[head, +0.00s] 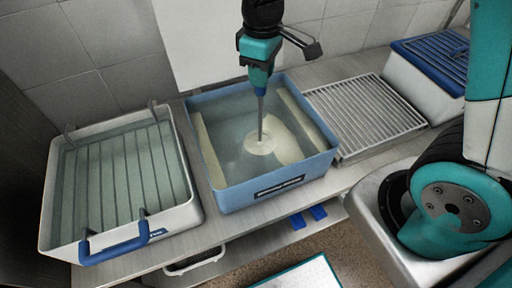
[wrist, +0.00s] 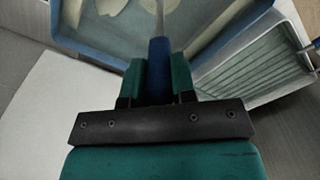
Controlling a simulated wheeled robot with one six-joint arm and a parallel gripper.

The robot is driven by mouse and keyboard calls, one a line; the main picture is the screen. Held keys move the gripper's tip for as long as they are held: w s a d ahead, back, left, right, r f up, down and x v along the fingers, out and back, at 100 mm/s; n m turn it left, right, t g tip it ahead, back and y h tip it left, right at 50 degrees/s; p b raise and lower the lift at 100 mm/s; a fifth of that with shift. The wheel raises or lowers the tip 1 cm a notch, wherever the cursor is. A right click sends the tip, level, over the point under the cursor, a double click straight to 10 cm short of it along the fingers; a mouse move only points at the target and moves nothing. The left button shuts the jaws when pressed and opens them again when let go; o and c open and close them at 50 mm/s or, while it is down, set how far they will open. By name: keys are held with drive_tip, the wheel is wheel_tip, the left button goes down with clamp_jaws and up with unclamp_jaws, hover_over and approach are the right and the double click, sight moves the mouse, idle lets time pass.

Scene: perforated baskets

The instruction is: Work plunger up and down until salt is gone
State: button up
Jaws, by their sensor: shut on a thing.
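A plunger (head: 261,124) stands nearly upright in a blue tub (head: 274,195) of cloudy liquid. Its pale round disc (head: 261,144) shows in the liquid. A pale patch, perhaps salt (head: 284,139), lies beside the disc on the right. My gripper (head: 259,80) is shut on the plunger's blue handle above the tub. The wrist view shows the blue handle (wrist: 159,65) between the green fingers (wrist: 158,82), with the thin rod running into the tub. The handle's gripped part is partly hidden by the fingers.
A white tub (head: 190,214) with liquid, a wire rack and blue handles stands at left. A metal drain grate (head: 365,115) is right of the blue tub, with a white bin with a blue slatted top (head: 440,60) beyond. A tiled wall closes the back.

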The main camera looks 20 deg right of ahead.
drive_tip(key=shift+f+b, duration=1.75)
drive_tip(key=shift+f, duration=0.9)
drive_tip(key=shift+r+p, duration=2.35)
drive_tip(key=shift+r, duration=0.35)
drive_tip(key=shift+r+p, duration=2.3)
drive_tip(key=shift+r, duration=0.35)
wheel_tip(320, 180, up, 6)
drive_tip(key=p, duration=0.5)
hover_over(261, 92)
drive_tip(key=w, duration=0.1)
drive_tip(key=shift+d+r, duration=0.1)
drive_tip(key=shift+d, duration=0.15)
drive_tip(key=shift+w, duration=0.1)
